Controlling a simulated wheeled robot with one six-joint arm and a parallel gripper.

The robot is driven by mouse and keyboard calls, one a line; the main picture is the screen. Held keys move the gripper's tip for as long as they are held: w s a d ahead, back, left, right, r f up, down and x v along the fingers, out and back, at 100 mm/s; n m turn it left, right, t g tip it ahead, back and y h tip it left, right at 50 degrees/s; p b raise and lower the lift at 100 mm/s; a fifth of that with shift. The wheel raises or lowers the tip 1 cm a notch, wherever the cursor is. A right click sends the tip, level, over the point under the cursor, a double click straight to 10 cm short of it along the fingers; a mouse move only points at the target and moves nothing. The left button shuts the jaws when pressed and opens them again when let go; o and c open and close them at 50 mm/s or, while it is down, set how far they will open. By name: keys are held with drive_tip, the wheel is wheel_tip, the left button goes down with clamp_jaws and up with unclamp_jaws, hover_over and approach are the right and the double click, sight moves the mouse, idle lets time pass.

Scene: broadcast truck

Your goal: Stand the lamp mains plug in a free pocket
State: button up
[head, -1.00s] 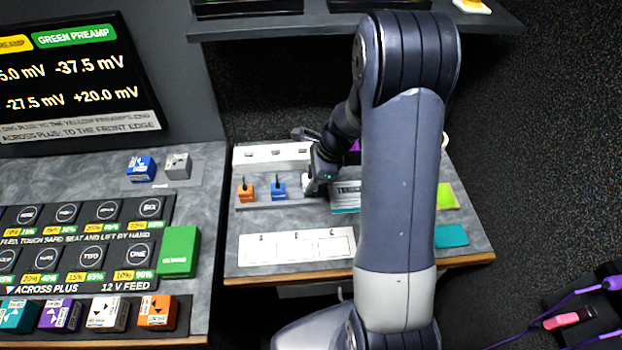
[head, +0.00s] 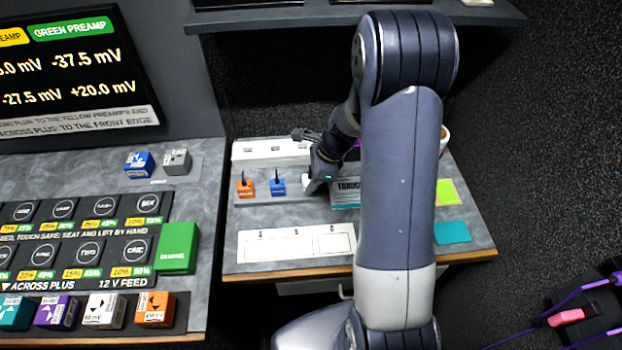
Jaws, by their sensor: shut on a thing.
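A grey holder strip (head: 257,199) lies on the desk. An orange plug (head: 245,187) and a blue plug (head: 278,184) stand upright on it, apart from each other. My gripper (head: 312,184) is at the strip's right part, just right of the blue plug. It is shut on a small white plug (head: 307,183), which is mostly hidden by the fingers. I cannot tell whether the white plug touches the strip. A white panel (head: 297,254) marked with letters lies flat nearer the front edge. A white bar with dark slots (head: 270,149) is behind.
My arm hides the desk's middle right. A yellow-green note (head: 447,192) and a teal note (head: 452,232) lie farther right. On the left desk are a green block (head: 177,247) and several coloured blocks.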

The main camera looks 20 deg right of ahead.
drive_tip(key=shift+f, duration=0.4)
drive_tip(key=o, duration=1.1)
drive_tip(key=shift+r, duration=0.1)
drive_tip(key=v, duration=1)
drive_tip(key=shift+s+d+r, duration=0.1)
drive_tip(key=shift+d+r, duration=0.05)
drive_tip(key=shift+r, duration=0.2)
drive_tip(key=shift+f, duration=0.1)
drive_tip(key=x, duration=1)
drive_tip(key=shift+f, duration=0.2)
drive_tip(key=shift+a+r, duration=0.2)
drive_tip(key=shift+r, duration=0.3)
